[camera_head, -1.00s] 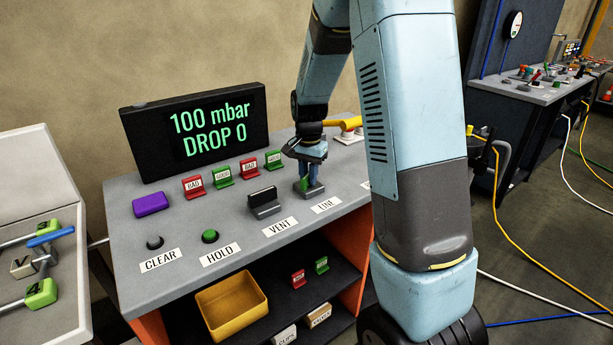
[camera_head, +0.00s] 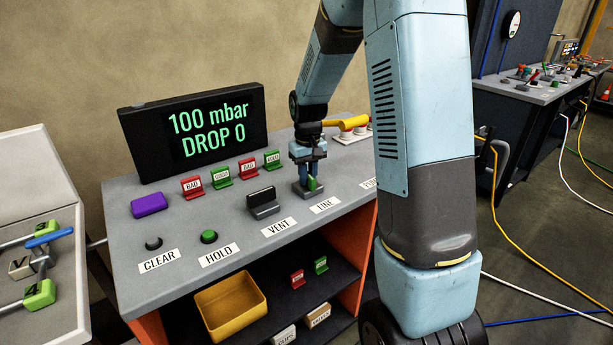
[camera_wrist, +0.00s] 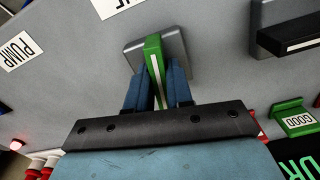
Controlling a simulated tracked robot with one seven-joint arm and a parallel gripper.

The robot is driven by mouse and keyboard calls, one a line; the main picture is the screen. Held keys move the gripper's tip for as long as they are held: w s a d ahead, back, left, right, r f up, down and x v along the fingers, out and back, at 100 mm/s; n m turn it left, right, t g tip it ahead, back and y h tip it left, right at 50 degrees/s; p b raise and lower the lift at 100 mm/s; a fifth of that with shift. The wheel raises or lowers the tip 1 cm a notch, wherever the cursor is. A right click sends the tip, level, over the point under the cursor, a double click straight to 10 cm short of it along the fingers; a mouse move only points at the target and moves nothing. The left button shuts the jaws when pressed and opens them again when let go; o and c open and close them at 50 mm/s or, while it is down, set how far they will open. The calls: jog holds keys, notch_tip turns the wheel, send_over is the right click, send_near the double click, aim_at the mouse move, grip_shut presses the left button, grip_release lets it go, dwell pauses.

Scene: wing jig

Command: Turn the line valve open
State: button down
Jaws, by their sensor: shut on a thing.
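The line valve is a green lever handle (camera_head: 312,184) on a grey square base, behind the LINE label (camera_head: 324,205) on the grey bench top. My gripper (camera_head: 309,181) points down over it and is shut on the handle, with a blue finger on each side. In the wrist view the green handle (camera_wrist: 154,58), with a white stripe, stands between the fingers of my gripper (camera_wrist: 158,88), and its grey base (camera_wrist: 178,48) shows around it. The fingers hide part of the handle.
The black vent valve (camera_head: 263,202) stands just left of the line valve. Red and green tags (camera_head: 222,178) stand behind. A dark display (camera_head: 195,132) reads 100 mbar, DROP 0. A yellow handle (camera_head: 346,122) lies behind right.

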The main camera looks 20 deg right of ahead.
jog(key=shift+w+r+n, duration=0.1)
jog(key=shift+w+n, duration=0.05)
jog(key=shift+n, duration=0.85)
jog(key=c, duration=1.1)
grip_release()
notch_tip(320, 180, up, 14)
jog(key=shift+f, duration=0.25)
jog(key=s+r+m+t, duration=0.1)
jog(key=s+r, duration=0.3)
jog(key=s, duration=1)
jog(key=s+r+m+t, duration=0.2)
jog(key=s+r+t, duration=0.2)
jog(key=s, duration=1)
jog(key=shift+s+a+m+t, duration=0.15)
jog(key=shift+a+m+t, duration=0.1)
jog(key=shift+m+t, duration=0.05)
